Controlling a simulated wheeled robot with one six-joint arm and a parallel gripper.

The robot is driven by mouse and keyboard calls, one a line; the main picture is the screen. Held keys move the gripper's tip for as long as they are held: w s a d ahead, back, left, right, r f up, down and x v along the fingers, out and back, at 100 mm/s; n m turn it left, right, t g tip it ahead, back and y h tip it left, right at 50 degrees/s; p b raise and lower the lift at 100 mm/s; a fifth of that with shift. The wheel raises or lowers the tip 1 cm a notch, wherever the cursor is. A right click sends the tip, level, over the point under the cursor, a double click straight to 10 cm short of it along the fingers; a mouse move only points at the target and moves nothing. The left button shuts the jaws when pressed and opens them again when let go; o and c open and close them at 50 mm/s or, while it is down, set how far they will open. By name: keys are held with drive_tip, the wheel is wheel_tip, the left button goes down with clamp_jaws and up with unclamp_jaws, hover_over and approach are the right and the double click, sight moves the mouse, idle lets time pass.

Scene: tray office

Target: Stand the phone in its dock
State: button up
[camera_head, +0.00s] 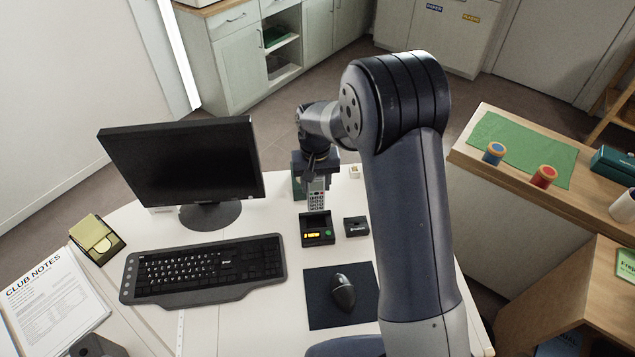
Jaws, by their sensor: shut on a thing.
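The phone (316,196) is a grey handset with a keypad facing me. It is upright, held by my gripper (317,178), which is shut on its upper part. The dock (317,230) is a dark base with a lit yellow display and a green button, standing on the white desk. The phone's lower end is just above or at the back of the dock. I cannot tell whether they touch. My gripper's fingertips are small and partly hidden by the wrist and the phone.
A small black box (356,227) stands close right of the dock. The monitor (183,170) and keyboard (203,269) are to the left. The mouse (343,292) lies on a dark mat (320,314) in front. A dark green object (298,187) is behind the phone.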

sight(316, 203)
drive_tip(key=shift+f+b, duration=2.95)
drive_tip(key=shift+f, duration=1.4)
drive_tip(key=o, duration=1.5)
wheel_tip(316, 203, up, 11)
drive_tip(key=shift+f+b, duration=0.1)
drive_tip(key=shift+b, duration=0.35)
drive_tip(key=shift+f, duration=0.1)
